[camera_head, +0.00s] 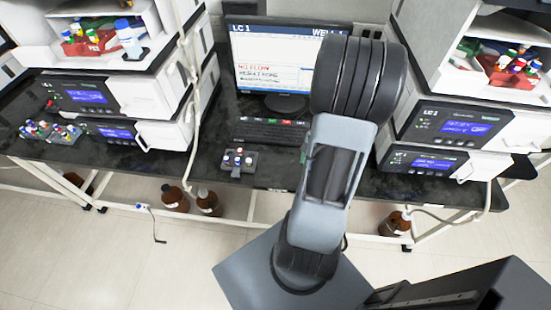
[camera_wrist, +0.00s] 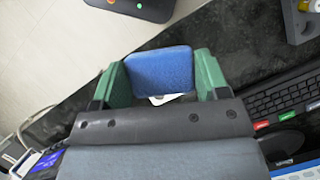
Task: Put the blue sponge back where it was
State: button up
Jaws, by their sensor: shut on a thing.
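The blue sponge (camera_wrist: 160,72) is a rounded blue block in the wrist view. My gripper (camera_wrist: 160,85) has green fingers, one on each side of the sponge, and is shut on it. The black bench top (camera_wrist: 235,62) lies below the sponge. A small white thing (camera_wrist: 165,98) shows just under the sponge's near edge; I cannot tell what it is. I cannot tell how high the sponge is above the bench. In the head view my arm hides the sponge and most of the gripper.
A keyboard (camera_wrist: 285,95) lies right of my gripper in the wrist view. In the head view, a monitor (camera_head: 280,65) stands at the back, instrument stacks (camera_head: 120,95) (camera_head: 455,125) stand on both sides, and a small vial rack (camera_head: 237,162) sits near the bench's front edge.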

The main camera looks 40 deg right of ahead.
jog(key=w+a+f+p, duration=0.15)
jog(key=w+f, duration=0.25)
jog(key=w, duration=0.4)
send_over(279, 170)
jog(key=d, duration=0.1)
jog(key=f, duration=0.4)
jog(key=shift+s+d+f, duration=0.1)
jog(key=shift+d+f, duration=0.1)
jog(key=shift+f, duration=0.2)
jog(key=shift+w+a+f, duration=0.1)
jog(key=shift+w+f, duration=0.15)
jog(key=shift+f, duration=0.05)
notch_tip(279, 170, down, 2)
jog(key=shift+w+f+p, duration=0.1)
jog(key=shift+p, duration=0.3)
jog(key=shift+f, duration=0.55)
jog(key=shift+f, duration=0.1)
jog(key=shift+f, duration=0.15)
jog(key=o, duration=0.8)
jog(key=shift+o, duration=0.2)
